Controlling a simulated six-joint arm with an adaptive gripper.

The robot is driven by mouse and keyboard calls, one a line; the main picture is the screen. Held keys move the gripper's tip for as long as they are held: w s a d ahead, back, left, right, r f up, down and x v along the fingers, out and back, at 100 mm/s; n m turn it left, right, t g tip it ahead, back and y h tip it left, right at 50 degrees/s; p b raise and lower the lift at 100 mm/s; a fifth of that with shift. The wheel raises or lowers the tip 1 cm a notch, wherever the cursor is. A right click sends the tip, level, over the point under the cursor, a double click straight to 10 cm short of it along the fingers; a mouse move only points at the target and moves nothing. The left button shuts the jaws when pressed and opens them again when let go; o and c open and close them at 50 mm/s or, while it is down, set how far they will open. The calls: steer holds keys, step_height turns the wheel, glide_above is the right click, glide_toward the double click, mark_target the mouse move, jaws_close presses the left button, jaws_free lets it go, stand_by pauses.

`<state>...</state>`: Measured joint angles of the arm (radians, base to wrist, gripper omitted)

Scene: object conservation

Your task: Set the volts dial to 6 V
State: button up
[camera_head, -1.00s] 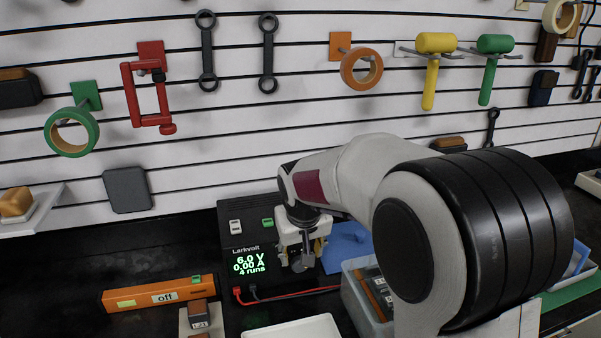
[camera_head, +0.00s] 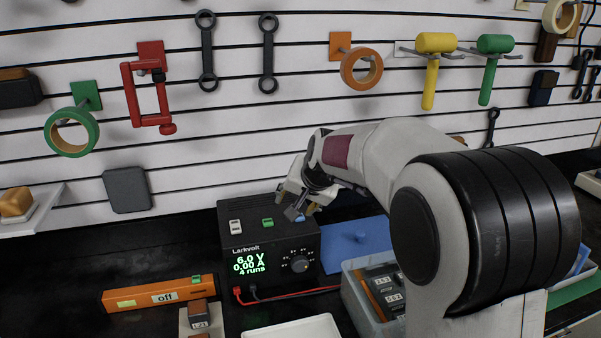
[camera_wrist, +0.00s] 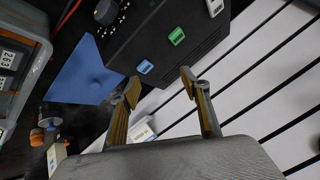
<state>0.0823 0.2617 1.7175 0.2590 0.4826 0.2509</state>
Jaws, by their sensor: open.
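The black Larkvolt power supply (camera_head: 230,215) stands on the bench below the slatted wall. Its green display (camera_head: 250,264) reads 6.0 V, 0.00 A and 4 runs. The volts dial (camera_head: 299,264) is a round knob on the right of its front face; its pointer setting is too small to read. In the wrist view the dial (camera_wrist: 107,11) is at the top left. My gripper (camera_head: 300,208) is above the supply's top, apart from the dial. In the wrist view my gripper (camera_wrist: 160,84) is open with nothing between its fingers.
White, green and blue switches sit on the supply's top; the blue one (camera_wrist: 144,67) is near my fingertips. A blue sheet (camera_head: 352,243) and a clear bin (camera_head: 350,285) lie to the right. An orange bar marked off (camera_head: 150,295) lies left.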

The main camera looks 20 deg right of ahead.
steer(key=shift+w+d+r+m+t, duration=0.3)
steer(key=shift+w+d+r+m, duration=0.15)
steer(key=shift+w, duration=0.25)
steer(key=shift+w+d+r+m+t, duration=0.3)
steer(key=shift+w+d+r+m, duration=0.15)
steer(key=shift+w, duration=0.2)
steer(key=shift+r, duration=2.2)
